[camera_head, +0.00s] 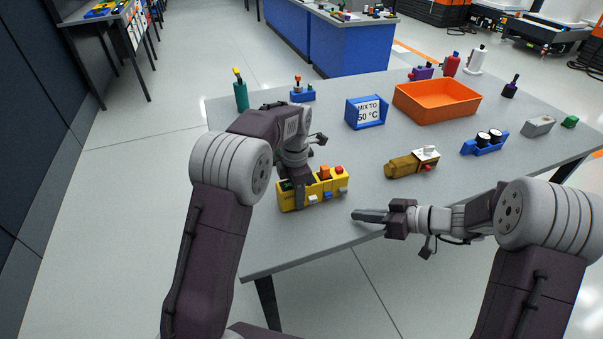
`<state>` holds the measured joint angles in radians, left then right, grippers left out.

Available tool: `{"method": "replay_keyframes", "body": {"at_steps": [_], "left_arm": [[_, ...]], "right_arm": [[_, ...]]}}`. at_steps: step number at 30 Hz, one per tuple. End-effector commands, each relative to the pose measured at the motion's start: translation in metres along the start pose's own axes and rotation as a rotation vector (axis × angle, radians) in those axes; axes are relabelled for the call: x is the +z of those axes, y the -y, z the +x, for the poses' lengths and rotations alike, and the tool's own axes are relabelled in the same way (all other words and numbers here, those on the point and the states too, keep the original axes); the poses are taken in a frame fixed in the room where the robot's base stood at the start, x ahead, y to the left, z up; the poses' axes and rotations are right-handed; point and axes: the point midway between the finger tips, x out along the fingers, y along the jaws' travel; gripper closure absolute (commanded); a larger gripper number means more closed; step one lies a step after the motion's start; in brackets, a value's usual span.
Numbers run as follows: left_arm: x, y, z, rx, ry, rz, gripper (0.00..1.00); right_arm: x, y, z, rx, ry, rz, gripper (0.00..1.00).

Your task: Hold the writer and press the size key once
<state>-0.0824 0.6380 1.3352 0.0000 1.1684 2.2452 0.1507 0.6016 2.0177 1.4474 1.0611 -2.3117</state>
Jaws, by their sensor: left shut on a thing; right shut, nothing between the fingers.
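A yellow box with coloured keys (312,200), which looks like the writer, sits near the left front edge of the grey table. Orange and red blocks stand on its top, and white and blue keys show on its front. I cannot tell which is the size key. My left gripper (297,186) comes down from above and is shut on the box's left part; its fingers are partly hidden. My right gripper (360,215) is shut and empty, pointing left, to the right of the box and apart from it.
A brown-yellow device with a white top (405,166) lies behind my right gripper. An orange bin (437,101), a blue sign box (366,113), a blue holder with dark round tops (484,144) and several bottles stand farther back on the table (250,235). The front left is clear.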

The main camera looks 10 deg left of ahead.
Motion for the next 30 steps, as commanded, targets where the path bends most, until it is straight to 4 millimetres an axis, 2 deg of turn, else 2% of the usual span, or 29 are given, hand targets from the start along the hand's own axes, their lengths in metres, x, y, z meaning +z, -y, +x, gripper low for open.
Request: {"method": "replay_keyframes", "body": {"at_steps": [5,6,9,17,20,23,30], "left_arm": [[0.0,0.0,0.0,0.0,0.0,0.0,1.0],[0.0,0.0,0.0,0.0,0.0,0.0,0.54],[0.0,0.0,0.0,0.0,0.0,0.0,0.31],[0.0,0.0,0.0,0.0,0.0,0.0,0.31],[0.0,-0.001,-0.006,0.002,0.001,0.0,0.31],[0.001,-0.001,-0.025,0.004,0.004,0.0,0.31],[0.001,-0.001,-0.087,0.004,0.004,0.0,0.31]], "right_arm": [[0.0,0.0,0.0,0.0,0.0,0.0,1.0],[0.0,0.0,0.0,0.0,0.0,0.0,1.0],[0.0,0.0,0.0,0.0,0.0,0.0,1.0],[0.0,0.0,0.0,0.0,0.0,0.0,1.0],[0.0,0.0,0.0,0.0,0.0,0.0,1.0],[0.0,0.0,0.0,0.0,0.0,0.0,1.0],[0.0,0.0,0.0,0.0,0.0,0.0,1.0]]}}
